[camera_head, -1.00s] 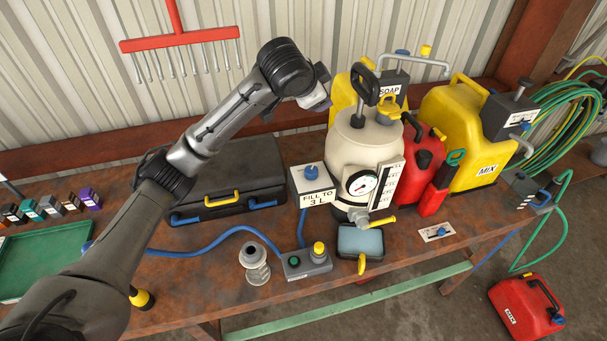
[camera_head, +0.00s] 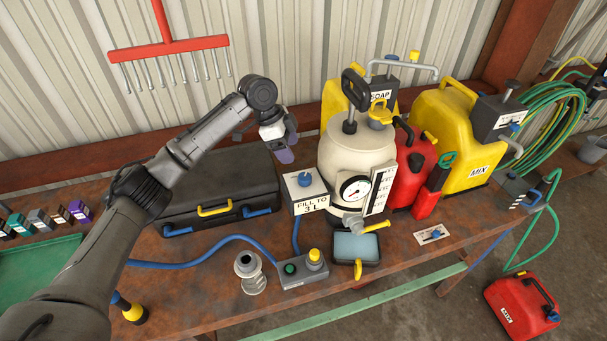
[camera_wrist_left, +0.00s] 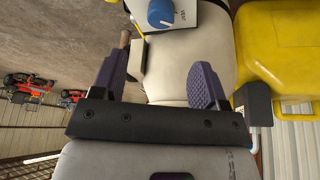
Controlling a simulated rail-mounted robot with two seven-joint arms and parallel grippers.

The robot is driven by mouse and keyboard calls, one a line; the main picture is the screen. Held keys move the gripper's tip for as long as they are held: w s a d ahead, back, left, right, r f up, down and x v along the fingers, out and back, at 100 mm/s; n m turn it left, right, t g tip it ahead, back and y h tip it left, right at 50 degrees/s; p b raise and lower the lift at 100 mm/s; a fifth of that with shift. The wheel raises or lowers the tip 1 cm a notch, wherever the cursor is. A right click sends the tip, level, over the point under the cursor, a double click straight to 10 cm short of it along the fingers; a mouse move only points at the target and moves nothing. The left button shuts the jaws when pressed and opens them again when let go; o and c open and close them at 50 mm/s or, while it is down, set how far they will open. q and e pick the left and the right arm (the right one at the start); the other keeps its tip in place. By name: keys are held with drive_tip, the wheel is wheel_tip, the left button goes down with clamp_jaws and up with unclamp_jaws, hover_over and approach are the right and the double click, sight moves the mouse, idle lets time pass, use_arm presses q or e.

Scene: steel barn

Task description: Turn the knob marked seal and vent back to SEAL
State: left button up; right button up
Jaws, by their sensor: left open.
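A blue knob (camera_wrist_left: 160,14) sits on a white plate at the top edge of the wrist view. The plate reads VENT; no SEAL lettering is legible. It looks like the blue knob (camera_head: 304,179) on the white FILL TO 3 L box (camera_head: 298,196) in the head view. I cannot read its setting. My left gripper (camera_head: 285,150) hangs above and behind that box, left of the cream tank (camera_head: 345,150). Its purple fingers show apart and empty in the wrist view (camera_wrist_left: 163,75), with the tank beyond. It is clear of the knob. My right gripper is not in view.
A black case (camera_head: 220,185) lies left of the box. A grey button box (camera_head: 302,268), a metal fitting (camera_head: 250,272) and a sponge tray (camera_head: 357,247) stand in front. Red and yellow jugs (camera_head: 455,135) crowd the right. Another blue knob lies on a bench plate (camera_head: 434,236).

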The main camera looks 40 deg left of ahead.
sight(305, 176)
use_arm(q)
drive_tip(key=x, duration=1)
drive_tip(key=shift+w+d+f, duration=0.1)
drive_tip(key=shift+d+f, duration=0.1)
drive_tip(key=shift+f, duration=0.15)
drive_tip(key=shift+c, duration=0.4)
drive_tip(key=c, duration=0.8)
drive_tip(key=shift+r+n+p, duration=0.2)
drive_tip(key=shift+n+p, duration=0.1)
drive_tip(key=shift+p, duration=0.5)
drive_tip(key=shift+c, duration=0.2)
drive_tip(key=n+y+p, duration=0.1)
drive_tip(key=n+p, duration=0.2)
drive_tip(key=p, duration=0.2)
drive_tip(key=n+t+y+p, duration=0.1)
drive_tip(key=n+p, duration=0.3)
drive_tip(key=p, duration=0.2)
drive_tip(key=n+t+y+p, duration=0.1)
drive_tip(key=n+p, duration=0.2)
drive_tip(key=p, duration=0.2)
drive_tip(key=shift+d+r+n+y+p, duration=0.15)
drive_tip(key=shift+d+n+y+p, duration=0.05)
drive_tip(key=shift+n+y+p, duration=0.15)
drive_tip(key=shift+f+n+y+p, duration=0.2)
drive_tip(key=shift+n+y+p, duration=0.25)
drive_tip(key=shift+n+p, duration=0.95)
